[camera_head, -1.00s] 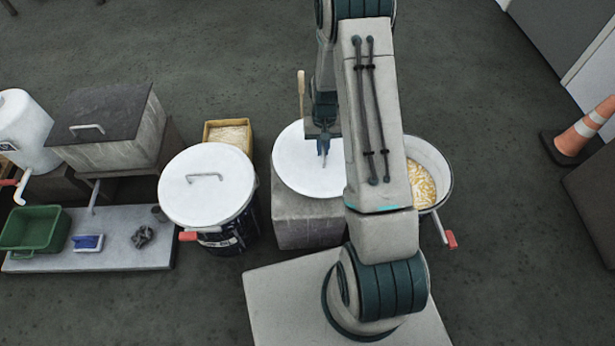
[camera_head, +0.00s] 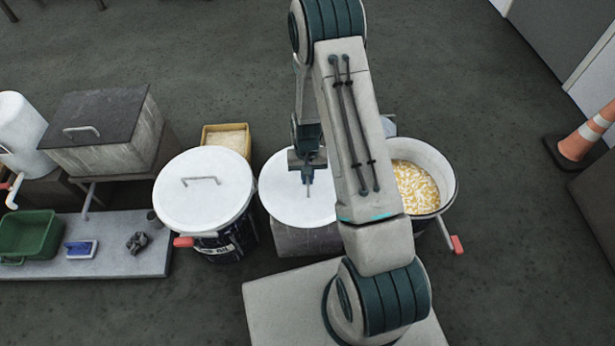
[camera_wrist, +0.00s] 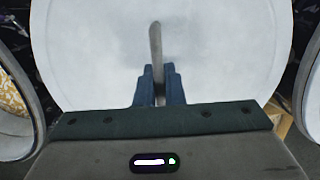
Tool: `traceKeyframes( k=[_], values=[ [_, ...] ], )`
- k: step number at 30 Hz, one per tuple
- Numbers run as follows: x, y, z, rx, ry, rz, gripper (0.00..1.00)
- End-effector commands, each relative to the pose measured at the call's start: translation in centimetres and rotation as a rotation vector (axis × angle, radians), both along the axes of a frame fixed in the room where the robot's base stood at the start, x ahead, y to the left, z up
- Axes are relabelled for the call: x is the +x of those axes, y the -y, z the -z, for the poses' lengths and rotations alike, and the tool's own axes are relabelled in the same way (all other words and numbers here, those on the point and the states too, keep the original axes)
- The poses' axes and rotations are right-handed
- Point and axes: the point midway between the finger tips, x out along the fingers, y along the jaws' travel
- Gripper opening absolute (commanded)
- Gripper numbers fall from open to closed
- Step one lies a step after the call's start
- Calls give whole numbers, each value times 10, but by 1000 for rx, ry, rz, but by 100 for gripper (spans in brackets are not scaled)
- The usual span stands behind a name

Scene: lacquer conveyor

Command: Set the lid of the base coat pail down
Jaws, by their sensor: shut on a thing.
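My gripper (camera_head: 308,178) is shut on the upright handle of a round white lid (camera_head: 285,200). In the wrist view, the blue fingers of my gripper (camera_wrist: 158,85) pinch the grey handle, and the lid (camera_wrist: 95,60) fills most of the picture. The lid is roughly level above a grey block (camera_head: 305,242) and covers its top. I cannot tell whether the lid touches the block. To the right, an open pail (camera_head: 445,180) holds yellow and white bits, and my arm hides part of its left side.
A dark pail with its own white lid (camera_head: 203,207) stands close left of the held lid. A yellow box (camera_head: 208,138) is behind it. A grey platform with a green tub (camera_head: 28,235) is far left. A traffic cone (camera_head: 582,142) stands at right.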

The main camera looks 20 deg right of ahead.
Motion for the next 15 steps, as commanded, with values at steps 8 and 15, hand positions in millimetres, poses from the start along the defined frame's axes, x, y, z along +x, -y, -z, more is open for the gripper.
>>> traceKeyframes(
  k=[8,15],
  values=[
    [0,0,3,0,-1,0,30],
    [0,0,2,-1,-1,0,30]
  ],
)
